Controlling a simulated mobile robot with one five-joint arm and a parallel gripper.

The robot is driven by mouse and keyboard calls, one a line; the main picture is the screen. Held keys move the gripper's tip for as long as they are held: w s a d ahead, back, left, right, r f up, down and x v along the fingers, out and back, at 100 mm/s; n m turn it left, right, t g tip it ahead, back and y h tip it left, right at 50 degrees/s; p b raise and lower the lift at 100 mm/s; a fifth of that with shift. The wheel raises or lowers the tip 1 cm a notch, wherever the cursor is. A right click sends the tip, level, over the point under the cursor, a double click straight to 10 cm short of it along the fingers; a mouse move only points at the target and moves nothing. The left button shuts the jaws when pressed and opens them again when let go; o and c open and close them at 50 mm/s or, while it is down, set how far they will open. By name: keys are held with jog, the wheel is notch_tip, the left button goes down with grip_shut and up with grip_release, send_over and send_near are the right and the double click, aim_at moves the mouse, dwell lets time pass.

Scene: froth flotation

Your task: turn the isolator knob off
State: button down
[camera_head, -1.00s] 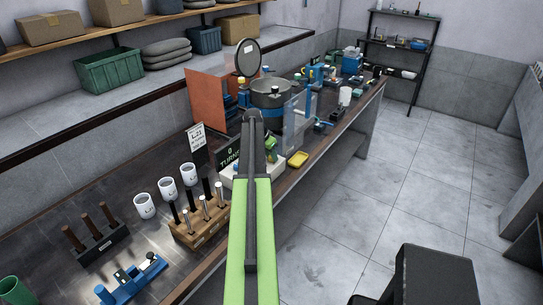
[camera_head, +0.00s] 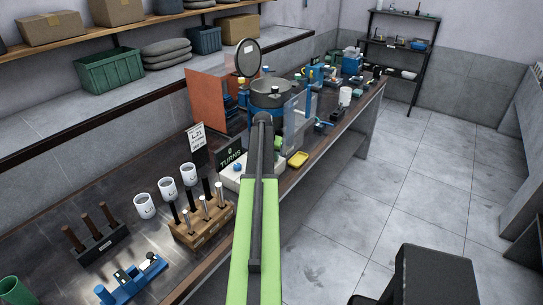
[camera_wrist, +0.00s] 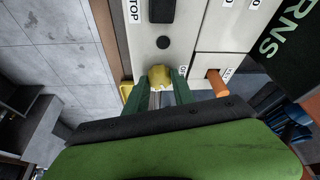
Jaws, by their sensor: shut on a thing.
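In the wrist view, a yellow knob (camera_wrist: 160,74), seemingly the isolator knob, sits on the face of a pale control box (camera_wrist: 180,62). My gripper (camera_wrist: 162,87) has its two green fingers on either side of this knob and is shut on it. Small lettering beside the knob is too cut off to read. In the head view, the pale box (camera_head: 232,179) stands near the bench's front edge beside the dark TURNS sign (camera_head: 232,153). My arm hides the gripper and the knob there.
An orange peg (camera_wrist: 216,82) is close to the right of the fingers. A dark button (camera_wrist: 162,42) and a STOP label (camera_wrist: 133,10) lie above. A clear upright panel (camera_head: 296,117), yellow dish (camera_head: 298,159) and wooden rack (camera_head: 202,228) stand near my arm.

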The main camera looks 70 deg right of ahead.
jog(key=n, duration=0.2)
jog(key=n+t, duration=0.1)
jog(key=n, duration=0.1)
jog(key=n+t+y, duration=0.1)
jog(key=n, duration=0.1)
jog(key=shift+s, duration=0.3)
jog(key=n+t, duration=0.1)
jog(key=n, duration=0.2)
jog(key=n+t+y, duration=0.1)
jog(key=n, duration=0.2)
jog(key=shift+s+d+n+y, duration=0.1)
jog(key=shift+d+n+y, duration=0.1)
jog(key=shift+n+y, duration=0.1)
jog(key=c, duration=1.1)
grip_release()
jog(key=shift+o, duration=0.2)
jog(key=shift+r, duration=0.1)
jog(key=p+v, duration=1.6)
jog(key=v, duration=0.1)
jog(key=shift+s, duration=0.2)
